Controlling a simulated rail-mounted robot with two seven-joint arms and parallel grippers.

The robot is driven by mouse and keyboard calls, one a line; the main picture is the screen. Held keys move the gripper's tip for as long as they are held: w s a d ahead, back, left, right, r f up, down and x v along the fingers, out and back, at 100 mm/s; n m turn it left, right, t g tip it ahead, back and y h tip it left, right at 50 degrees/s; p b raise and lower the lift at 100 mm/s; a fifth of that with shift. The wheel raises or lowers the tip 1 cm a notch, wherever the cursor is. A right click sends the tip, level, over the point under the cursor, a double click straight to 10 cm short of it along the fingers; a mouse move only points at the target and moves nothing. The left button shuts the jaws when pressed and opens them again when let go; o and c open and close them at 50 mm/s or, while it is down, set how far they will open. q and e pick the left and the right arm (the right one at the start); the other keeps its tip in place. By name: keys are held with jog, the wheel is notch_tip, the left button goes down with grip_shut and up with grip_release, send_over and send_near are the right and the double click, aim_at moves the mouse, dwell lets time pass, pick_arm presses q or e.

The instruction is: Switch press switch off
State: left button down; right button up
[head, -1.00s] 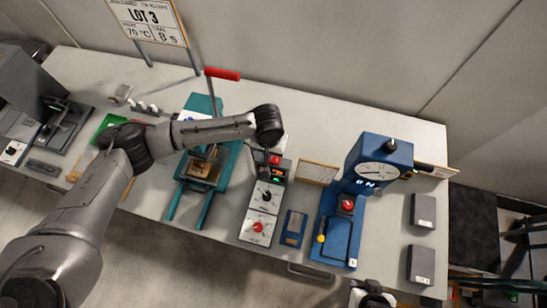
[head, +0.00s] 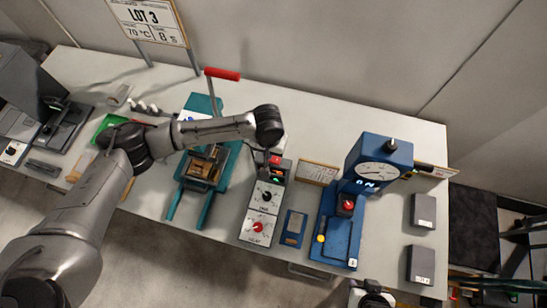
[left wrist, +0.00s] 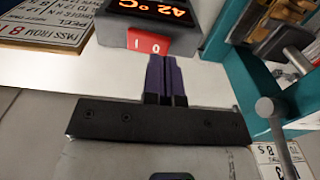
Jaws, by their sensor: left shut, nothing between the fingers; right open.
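The press control box (head: 262,205) stands right of the teal press (head: 185,195), with a red switch (head: 275,160) at its far end. In the left wrist view the red rocker switch (left wrist: 147,41), marked I and 0, sits beside an orange display (left wrist: 155,10) reading 42 °C upside down. My left gripper (left wrist: 166,60) is shut and empty, its purple fingertips at the rocker's edge by the 0 end; I cannot tell whether they touch. My left wrist hides this gripper in the head view. My right gripper (head: 372,293) is open and empty at the bottom, off the table's front edge.
A blue machine (head: 340,230) with a dial and red button stands to the right, near two dark blocks (head: 423,210). A small blue case (head: 293,228) lies between. The press's red-handled lever (head: 222,74) rises behind my left arm. A sign (head: 150,22) stands behind.

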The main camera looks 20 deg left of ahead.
dwell(0.3)
pick_arm(q)
jog(key=shift+f, duration=0.4)
dwell(0.4)
jog(key=shift+f, duration=0.55)
jog(key=shift+f, duration=0.4)
dwell(0.4)
jog(key=shift+r, duration=0.15)
jog(key=shift+r+p, duration=0.9)
jog(key=shift+p, duration=0.1)
notch_tip(320, 180, up, 3)
jog(key=p, duration=0.4)
notch_tip(320, 180, up, 2)
jog(key=p, duration=0.2)
jog(key=shift+p, duration=0.3)
